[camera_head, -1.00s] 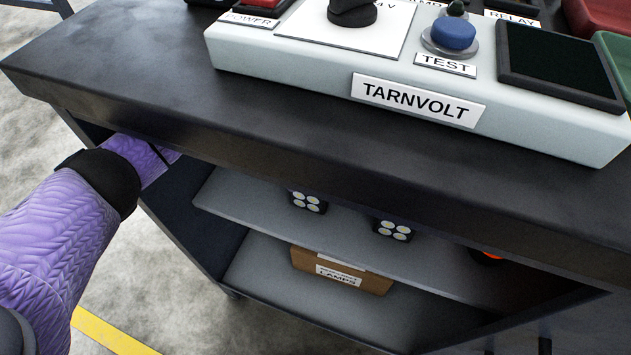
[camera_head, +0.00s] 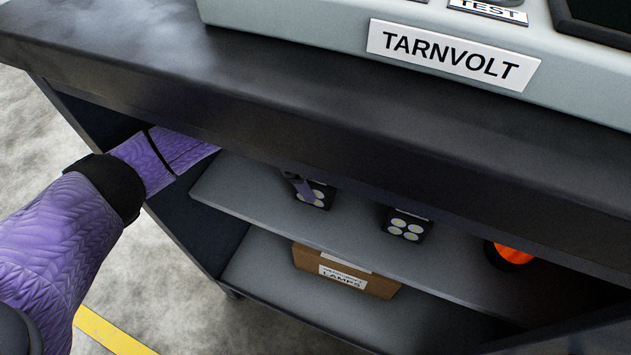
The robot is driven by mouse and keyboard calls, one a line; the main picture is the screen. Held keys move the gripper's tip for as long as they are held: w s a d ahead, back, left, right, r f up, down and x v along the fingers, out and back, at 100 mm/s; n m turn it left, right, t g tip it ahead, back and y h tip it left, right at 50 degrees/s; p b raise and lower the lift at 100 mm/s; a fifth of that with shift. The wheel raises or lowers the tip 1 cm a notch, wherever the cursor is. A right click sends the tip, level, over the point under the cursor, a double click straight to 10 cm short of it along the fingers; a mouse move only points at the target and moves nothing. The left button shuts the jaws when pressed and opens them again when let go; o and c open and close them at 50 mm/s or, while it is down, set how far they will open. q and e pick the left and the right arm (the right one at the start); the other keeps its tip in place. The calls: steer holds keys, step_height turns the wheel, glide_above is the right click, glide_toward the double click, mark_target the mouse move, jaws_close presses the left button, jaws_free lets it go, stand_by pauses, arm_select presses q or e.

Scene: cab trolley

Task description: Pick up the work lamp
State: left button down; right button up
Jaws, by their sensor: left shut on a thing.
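A work lamp (camera_head: 321,199), a small dark block with several round pale lights, is on the upper shelf (camera_head: 262,196) inside the trolley. My left arm reaches in from the left, under the trolley top. The top edge hides most of the gripper and the lamp's upper part. I cannot tell whether the lamp still touches the shelf. A second, similar work lamp (camera_head: 407,227) stands to the right, apart from the gripper. My right gripper is out of view.
An orange and black object (camera_head: 511,254) sits further right on the shelf. A brown box (camera_head: 345,270) labelled LAMPS stands on the lower shelf. The thick dark trolley top (camera_head: 300,107) overhangs the shelves and carries a grey TARNVOLT unit (camera_head: 590,80).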

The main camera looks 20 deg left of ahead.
mark_target(319, 175)
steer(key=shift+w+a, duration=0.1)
arm_select(q)
steer(key=shift+r, duration=0.15)
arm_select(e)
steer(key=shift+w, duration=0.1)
arm_select(q)
steer(key=shift+r+p, duration=0.35)
steer(key=shift+p, duration=0.05)
step_height(319, 175, up, 4)
steer(key=p, duration=0.3)
steer(key=shift+s+f, duration=0.15)
steer(key=shift+f, duration=0.1)
steer(key=s+d+f+p, duration=0.1)
steer(key=s+d+p, duration=0.1)
steer(key=s+p, duration=0.7)
steer(key=s, duration=0.8)
steer(key=shift+s, duration=0.3)
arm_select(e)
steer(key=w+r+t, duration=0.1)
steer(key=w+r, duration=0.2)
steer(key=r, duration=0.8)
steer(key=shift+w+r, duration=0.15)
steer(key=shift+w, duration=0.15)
arm_select(q)
steer(key=shift+d, duration=0.1)
